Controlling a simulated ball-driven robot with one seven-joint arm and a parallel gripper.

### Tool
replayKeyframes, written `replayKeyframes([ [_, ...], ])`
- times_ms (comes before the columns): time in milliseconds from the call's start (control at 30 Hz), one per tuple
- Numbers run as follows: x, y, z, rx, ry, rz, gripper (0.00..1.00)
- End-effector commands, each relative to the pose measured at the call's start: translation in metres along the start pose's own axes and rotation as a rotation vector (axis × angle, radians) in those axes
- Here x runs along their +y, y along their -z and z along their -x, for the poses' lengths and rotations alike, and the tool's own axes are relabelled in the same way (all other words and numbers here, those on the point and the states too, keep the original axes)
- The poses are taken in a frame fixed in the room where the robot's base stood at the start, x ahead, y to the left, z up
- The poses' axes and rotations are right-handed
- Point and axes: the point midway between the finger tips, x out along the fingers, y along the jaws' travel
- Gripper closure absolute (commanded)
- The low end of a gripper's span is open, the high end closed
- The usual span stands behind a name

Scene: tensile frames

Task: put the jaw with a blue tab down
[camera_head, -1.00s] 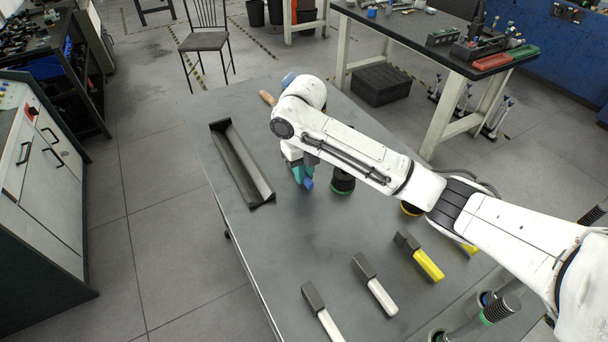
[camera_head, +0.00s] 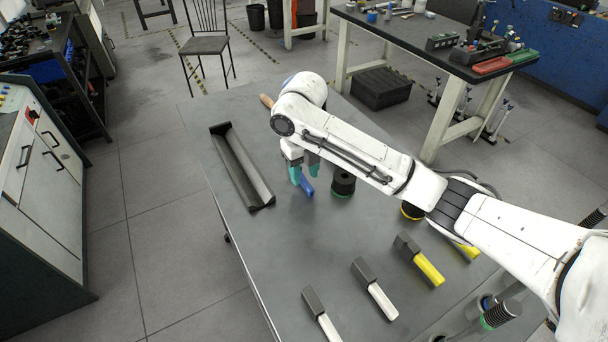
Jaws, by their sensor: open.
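The blue tab (camera_head: 307,188) of one jaw shows just below my gripper, at the table's middle left. It seems to lie on the grey table. The dark block of that jaw is hidden behind my fingers. My gripper (camera_head: 304,175) points down with its two teal fingertips apart, one on either side of the tab's upper end. I cannot tell whether a finger still touches it.
A long dark open tray (camera_head: 262,199) lies to the left. A dark cylinder with a green base (camera_head: 342,182) stands close to the right. Jaws with white tabs (camera_head: 382,301) and a yellow tab (camera_head: 429,269) lie nearer. Bare table lies between.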

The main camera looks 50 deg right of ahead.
Motion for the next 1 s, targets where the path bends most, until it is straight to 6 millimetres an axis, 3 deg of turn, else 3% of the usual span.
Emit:
replayKeyframes([
  [300,-0.001,-0.001,0.068,-0.005,0.005,0.002,0.58],
  [500,0.000,0.000,0.095,-0.003,0.004,0.002,0.58],
  [700,0.000,0.000,0.106,0.000,0.001,0.001,0.58],
  [1000,0.000,0.000,0.107,0.000,0.001,0.001,0.58],
])
